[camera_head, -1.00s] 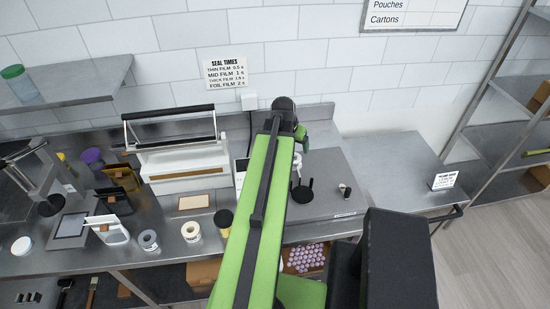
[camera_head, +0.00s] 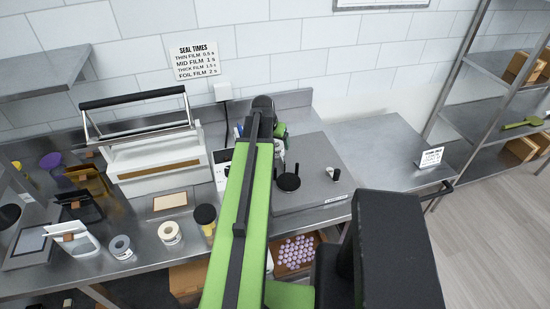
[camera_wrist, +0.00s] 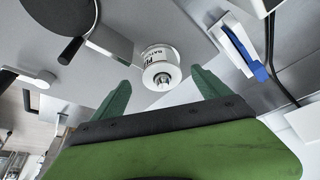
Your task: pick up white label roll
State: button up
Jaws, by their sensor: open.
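A pale roll (camera_head: 170,232), likely the white label roll, stands near the front of the steel counter, left of my arm. A greyer roll (camera_head: 122,247) stands just left of it. My gripper (camera_wrist: 162,84) is open. A white cylinder with black lettering (camera_wrist: 160,66) shows just beyond and between its fingers in the wrist view; I cannot tell what it is. In the head view my gripper (camera_head: 279,131) is partly hidden behind my green arm, over the back of the counter, well right of the pale roll.
A dark-lidded yellowish jar (camera_head: 205,218) stands right of the pale roll. A white sealer (camera_head: 155,165) is behind it. The right counter (camera_head: 375,150) is mostly clear.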

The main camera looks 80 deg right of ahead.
aim_at(276, 147)
jog(key=shift+f, duration=0.1)
jog(key=b+x, duration=0.4)
jog(key=x, duration=0.1)
jog(key=shift+d+f+b, duration=0.15)
jog(key=shift+d+b, duration=0.1)
jog(key=shift+b, duration=0.1)
jog(key=shift+r, duration=0.2)
jog(key=shift+c, duration=0.5)
grip_shut()
